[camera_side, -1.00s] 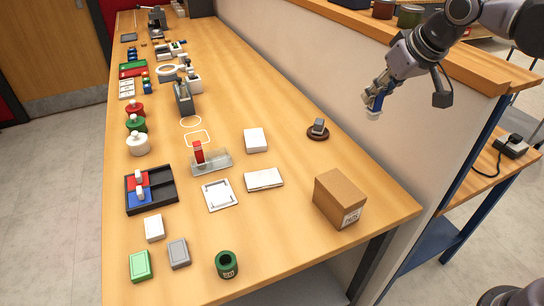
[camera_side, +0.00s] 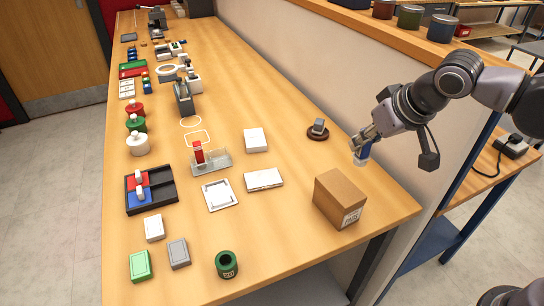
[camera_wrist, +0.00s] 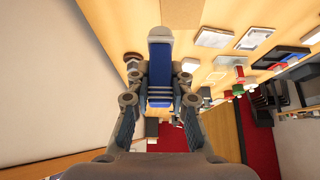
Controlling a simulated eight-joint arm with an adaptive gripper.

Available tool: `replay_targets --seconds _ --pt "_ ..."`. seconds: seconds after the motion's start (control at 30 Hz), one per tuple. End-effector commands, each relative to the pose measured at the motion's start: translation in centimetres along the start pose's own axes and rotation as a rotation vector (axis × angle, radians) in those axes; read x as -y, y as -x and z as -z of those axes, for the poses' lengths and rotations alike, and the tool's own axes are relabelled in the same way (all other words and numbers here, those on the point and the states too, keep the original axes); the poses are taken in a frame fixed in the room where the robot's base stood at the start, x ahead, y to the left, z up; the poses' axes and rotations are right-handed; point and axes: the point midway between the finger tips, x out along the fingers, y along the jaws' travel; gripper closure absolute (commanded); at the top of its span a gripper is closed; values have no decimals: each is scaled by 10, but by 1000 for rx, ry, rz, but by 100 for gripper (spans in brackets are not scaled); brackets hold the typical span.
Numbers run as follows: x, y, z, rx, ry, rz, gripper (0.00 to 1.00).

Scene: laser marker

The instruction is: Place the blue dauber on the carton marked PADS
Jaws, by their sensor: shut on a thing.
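The blue dauber (camera_wrist: 159,68) is held between the two fingers of my gripper (camera_side: 362,146), with its pale rounded end pointing away from the wrist. In the side view the dauber (camera_side: 363,155) hangs at the fingertips, pointing down. My gripper is shut on it and is in the air behind and above the carton, apart from it. The brown carton marked PADS (camera_side: 338,196) stands closed on the near right corner of the table, with its white label on the front face. Its top is bare. In the wrist view a tan surface (camera_wrist: 181,12) shows at the top edge.
A grey block on a round dark base (camera_side: 318,130) stands left of my gripper. White flat boxes (camera_side: 264,179) lie left of the carton. A green cup (camera_side: 227,264) is at the table's near edge. A low wall (camera_side: 290,62) runs along the table's right side.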

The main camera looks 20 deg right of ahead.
Motion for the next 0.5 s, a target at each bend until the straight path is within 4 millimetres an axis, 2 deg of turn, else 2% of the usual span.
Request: replay_targets --seconds 0.03,0.2,0.37,0.5 --pt "10 -5 -1 0 5 3 100" --pt "28 -17 -4 0 2 1 100" --pt "31 -23 -7 0 -1 -1 100" --pt "30 -37 -16 0 -1 -1 100"
